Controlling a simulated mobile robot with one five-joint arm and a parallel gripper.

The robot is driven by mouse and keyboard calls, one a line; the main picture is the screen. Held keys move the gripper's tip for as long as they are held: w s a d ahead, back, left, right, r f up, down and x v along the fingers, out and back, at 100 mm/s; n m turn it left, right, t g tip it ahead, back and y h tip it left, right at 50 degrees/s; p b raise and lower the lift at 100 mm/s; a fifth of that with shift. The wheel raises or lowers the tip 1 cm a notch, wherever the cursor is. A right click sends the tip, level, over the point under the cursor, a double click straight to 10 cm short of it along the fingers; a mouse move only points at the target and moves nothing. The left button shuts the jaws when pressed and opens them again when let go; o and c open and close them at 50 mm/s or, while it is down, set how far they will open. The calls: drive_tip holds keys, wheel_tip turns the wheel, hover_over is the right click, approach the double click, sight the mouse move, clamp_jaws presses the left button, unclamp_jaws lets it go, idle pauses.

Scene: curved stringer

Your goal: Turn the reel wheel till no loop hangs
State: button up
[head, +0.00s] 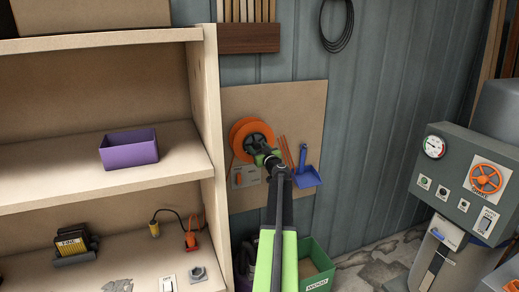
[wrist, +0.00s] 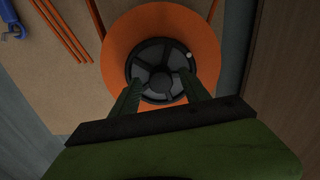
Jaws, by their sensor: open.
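The reel (head: 239,133) is an orange disc on the brown board in the head view. In the wrist view its orange flange (wrist: 120,40) surrounds a dark spoked hub wheel (wrist: 155,52), with a small pale spot at its upper right. My gripper (head: 264,154) is in front of the reel's lower right. In the wrist view my gripper (wrist: 161,86) is open, its fingers on either side of the hub's lower part; I cannot tell whether they touch it. Thin orange strands (head: 287,152) show beside the reel; I cannot tell whether any forms a hanging loop.
A blue dustpan (head: 305,175) hangs right of the reel, and a grey box (head: 243,177) is below it. A wooden shelf (head: 208,120) stands close on the left, with a purple bin (head: 130,150). A green crate (head: 317,262) is on the floor below. A control panel (head: 460,185) stands right.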

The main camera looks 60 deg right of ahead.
clamp_jaws()
drive_tip(key=shift+d, duration=0.15)
